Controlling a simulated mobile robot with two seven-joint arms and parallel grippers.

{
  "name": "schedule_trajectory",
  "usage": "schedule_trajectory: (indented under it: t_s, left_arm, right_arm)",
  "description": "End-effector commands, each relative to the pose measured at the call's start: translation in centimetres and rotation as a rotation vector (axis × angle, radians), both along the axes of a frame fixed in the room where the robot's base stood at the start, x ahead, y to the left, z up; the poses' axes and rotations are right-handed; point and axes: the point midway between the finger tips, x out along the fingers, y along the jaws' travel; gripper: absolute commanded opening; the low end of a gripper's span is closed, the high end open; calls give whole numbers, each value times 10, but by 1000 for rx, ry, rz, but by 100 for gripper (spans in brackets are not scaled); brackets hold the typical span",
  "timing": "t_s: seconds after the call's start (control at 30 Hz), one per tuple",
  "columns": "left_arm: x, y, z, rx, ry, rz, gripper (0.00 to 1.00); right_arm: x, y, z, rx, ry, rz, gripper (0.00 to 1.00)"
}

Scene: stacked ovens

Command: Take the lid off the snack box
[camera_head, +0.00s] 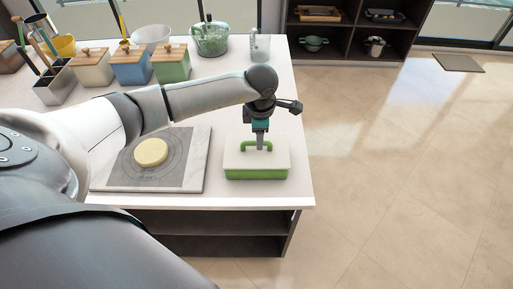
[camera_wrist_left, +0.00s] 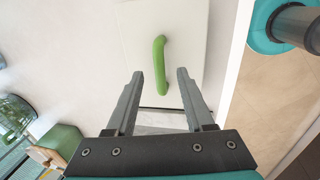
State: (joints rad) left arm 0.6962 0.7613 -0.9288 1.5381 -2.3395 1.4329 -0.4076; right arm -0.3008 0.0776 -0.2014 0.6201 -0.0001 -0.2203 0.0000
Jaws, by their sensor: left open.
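The snack box (camera_head: 256,174) is a green box near the right edge of the white counter. Its white lid (camera_head: 238,162) is on top and carries a green handle (camera_head: 268,144). In the left wrist view the lid (camera_wrist_left: 190,50) fills the upper middle, with the curved green handle (camera_wrist_left: 160,65) ahead of my fingertips. My left gripper (camera_head: 260,147) points down at the handle. My right gripper is not in view.
A board (camera_head: 199,172) with a round pale dough piece (camera_head: 151,152) lies left of the box. The counter's right edge is close to the box.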

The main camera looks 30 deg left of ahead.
Motion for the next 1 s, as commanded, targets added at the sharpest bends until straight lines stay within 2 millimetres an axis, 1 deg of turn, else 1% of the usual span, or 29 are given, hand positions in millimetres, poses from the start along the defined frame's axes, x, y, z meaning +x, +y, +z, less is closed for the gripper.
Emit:
schedule_trajectory:
  t_s: [0.1,0.2,0.3,0.57,0.6,1.0]
  left_arm:
    - [0,5,-16,0,5,3,53]
    - [3,6,-27,-1,2,1,53]
    - [4,6,-34,0,1,0,53]
    - [5,7,-37,0,0,-1,53]
    - [5,7,-37,0,0,-1,52]
    - [5,7,-36,0,0,0,7]
  right_arm:
    - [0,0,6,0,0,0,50]
    - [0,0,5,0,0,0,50]
    - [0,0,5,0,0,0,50]
    - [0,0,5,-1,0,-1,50]
    - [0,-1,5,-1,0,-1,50]
    - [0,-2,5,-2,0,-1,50]
